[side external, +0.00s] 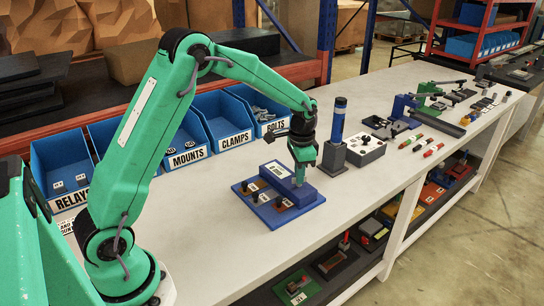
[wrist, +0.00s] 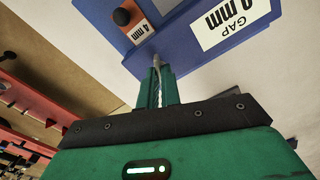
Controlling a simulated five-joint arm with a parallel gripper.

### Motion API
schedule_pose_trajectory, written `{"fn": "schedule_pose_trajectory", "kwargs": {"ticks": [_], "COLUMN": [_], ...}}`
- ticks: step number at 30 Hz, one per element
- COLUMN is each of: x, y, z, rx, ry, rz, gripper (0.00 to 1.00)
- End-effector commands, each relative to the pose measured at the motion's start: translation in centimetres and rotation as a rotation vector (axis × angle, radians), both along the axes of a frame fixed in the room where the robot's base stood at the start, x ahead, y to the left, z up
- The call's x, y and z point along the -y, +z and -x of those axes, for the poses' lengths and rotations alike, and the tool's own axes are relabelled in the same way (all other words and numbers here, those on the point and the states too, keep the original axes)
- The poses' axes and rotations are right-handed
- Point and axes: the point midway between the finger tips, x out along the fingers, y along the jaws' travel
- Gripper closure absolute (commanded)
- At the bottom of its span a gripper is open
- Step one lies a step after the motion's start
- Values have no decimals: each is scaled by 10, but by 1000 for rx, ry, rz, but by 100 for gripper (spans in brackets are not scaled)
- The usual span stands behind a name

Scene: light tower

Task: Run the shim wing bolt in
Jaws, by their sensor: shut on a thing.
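A blue shim fixture (side external: 262,212) lies on the bench, with a raised violet-blue block (side external: 292,188) along its back. Small dark-knobbed pieces (side external: 256,197) with coloured tags stand on its front. My gripper (side external: 300,181) points down at the right end of the raised block. In the wrist view my gripper (wrist: 157,75) is shut on a small grey metal piece, the wing bolt (wrist: 155,61), right against the blue block (wrist: 187,38). Its threads and its seat are hidden. An orange tag marked 4 mm (wrist: 139,32) with a dark knob sits beside it.
A dark blue cylinder on a grey stand (side external: 334,156) and a grey control box (side external: 366,149) stand close right of my gripper. Blue labelled bins (side external: 186,143) line the bench's back. The white bench (side external: 380,190) is clear in front of the box.

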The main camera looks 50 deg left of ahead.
Motion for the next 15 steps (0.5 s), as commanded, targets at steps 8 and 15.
{"fn": "schedule_pose_trajectory", "kwargs": {"ticks": [8,15], "x": [0,1], "y": [4,4], "z": [-1,-2], "rx": [6,7], "ry": [-263,-492], "rz": [-1,-2], "gripper": [100,100]}}
